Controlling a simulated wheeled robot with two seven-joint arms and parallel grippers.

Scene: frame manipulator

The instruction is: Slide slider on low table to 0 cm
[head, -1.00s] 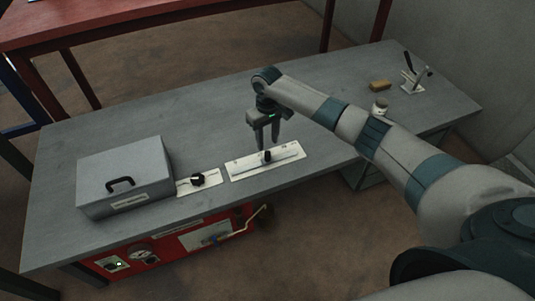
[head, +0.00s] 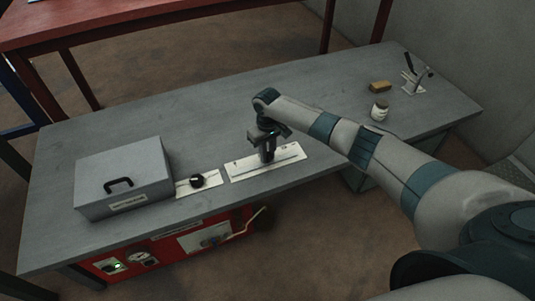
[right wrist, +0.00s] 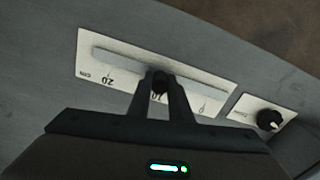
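The slider is a white plate (right wrist: 100,61) with a long slot and a cm scale on the low table. It also shows in the head view (head: 240,175). Its black knob (right wrist: 160,79) stands near the 10 mark, with 20 to the left and 0 to the right in the right wrist view. My right gripper (right wrist: 160,82) is down at the slider, its fingertips on either side of the knob. I cannot tell whether the fingers press on it. In the head view my right gripper (head: 267,158) hides the knob. My left gripper is out of view.
A rotary knob (head: 197,180) on a white plate sits left of the slider, then a grey box (head: 125,175) with a black handle. A jar (head: 380,110), a brown block (head: 380,86) and a lever stand (head: 415,82) are at the right. The table behind the slider is clear.

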